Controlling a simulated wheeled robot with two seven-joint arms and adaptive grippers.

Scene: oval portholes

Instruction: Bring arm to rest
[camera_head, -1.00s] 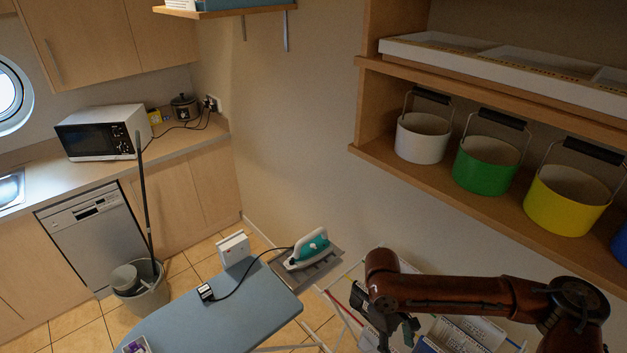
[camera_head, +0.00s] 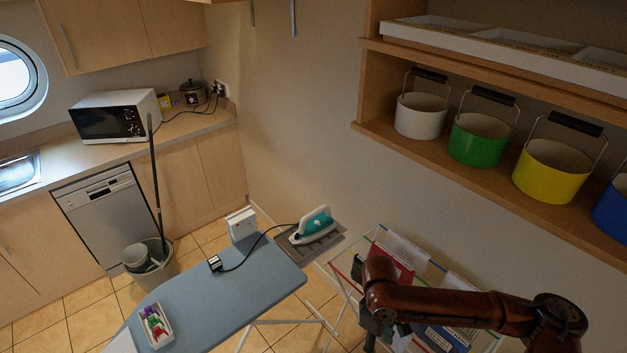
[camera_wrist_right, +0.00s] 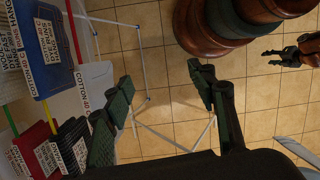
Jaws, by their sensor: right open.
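My right arm (camera_head: 450,305) comes in at the lower right of the head view, reaching left in front of the drying rack. Its gripper (camera_head: 372,328) hangs down at the arm's left end, partly cut by the frame's bottom edge. In the right wrist view, my right gripper (camera_wrist_right: 160,98) is open, with its two dark green fingers wide apart and nothing between them. Tiled floor and thin rack bars show beyond the fingers. A dark jointed end (camera_wrist_right: 290,50) at that view's right edge looks like my left gripper; its jaws are too small to read.
An ironing board (camera_head: 225,300) holds an iron (camera_head: 314,226) and a small tray (camera_head: 155,327). A shelf with coloured buckets (camera_head: 478,138) is above the arm.

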